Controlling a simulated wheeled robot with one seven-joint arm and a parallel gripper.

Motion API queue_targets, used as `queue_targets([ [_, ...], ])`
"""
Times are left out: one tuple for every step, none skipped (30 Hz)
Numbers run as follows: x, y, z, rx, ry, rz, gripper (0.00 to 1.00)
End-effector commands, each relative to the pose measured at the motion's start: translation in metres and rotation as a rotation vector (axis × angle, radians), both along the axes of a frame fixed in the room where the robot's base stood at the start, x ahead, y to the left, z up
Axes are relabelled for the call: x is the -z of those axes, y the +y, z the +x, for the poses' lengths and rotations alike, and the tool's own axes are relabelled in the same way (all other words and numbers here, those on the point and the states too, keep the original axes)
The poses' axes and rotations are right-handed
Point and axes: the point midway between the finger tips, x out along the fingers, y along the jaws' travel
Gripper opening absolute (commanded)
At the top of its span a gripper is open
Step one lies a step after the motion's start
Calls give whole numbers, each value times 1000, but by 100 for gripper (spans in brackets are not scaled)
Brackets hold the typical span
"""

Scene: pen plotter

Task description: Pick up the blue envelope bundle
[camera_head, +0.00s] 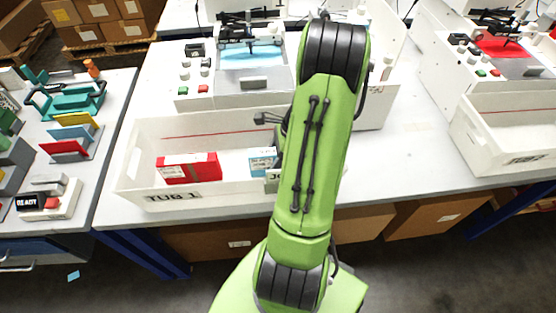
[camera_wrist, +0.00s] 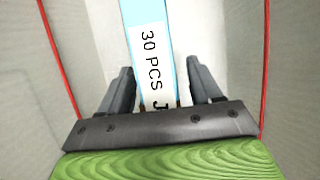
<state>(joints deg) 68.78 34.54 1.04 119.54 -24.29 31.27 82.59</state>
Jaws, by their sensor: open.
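The blue envelope bundle (camera_head: 261,162) stands in the white tub (camera_head: 135,163) labelled TUB 1, toward the tub's right part, with a white label on it. My green arm hides part of it in the head view. In the wrist view the bundle (camera_wrist: 150,40) shows as a light-blue edge with a white strip reading "30 PCS". My gripper (camera_wrist: 157,80) is open, with one dark finger on each side of the bundle. Gaps show between the fingers and the bundle.
A red bundle (camera_head: 188,168) stands to the left in the same tub. The plotter (camera_head: 240,70) with its buttons is behind the tub. A second white tub (camera_head: 510,130) is at the right. Bare white table (camera_head: 425,150) lies between the tubs.

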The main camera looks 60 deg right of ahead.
Motion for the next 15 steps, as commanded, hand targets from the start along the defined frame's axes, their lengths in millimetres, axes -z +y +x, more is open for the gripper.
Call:
queue_targets([
  [0, 0, 0, 0, 0, 0, 64],
  [0, 0, 0, 0, 0, 0, 64],
  [0, 0, 0, 0, 0, 0, 62],
  [0, 0, 0, 0, 0, 0, 58],
  [0, 0, 0, 0, 0, 0, 53],
  [0, 0, 0, 0, 0, 0, 47],
  [0, 0, 0, 0, 0, 0, 42],
  [0, 0, 0, 0, 0, 0, 38],
  [0, 0, 0, 0, 0, 0, 32],
  [0, 0, 0, 0, 0, 0, 27],
  [0, 0, 0, 0, 0, 0, 22],
  [0, 0, 0, 0, 0, 0, 16],
  [0, 0, 0, 0, 0, 0, 12],
  [0, 0, 0, 0, 0, 0, 7],
  [0, 0, 0, 0, 0, 0, 2],
])
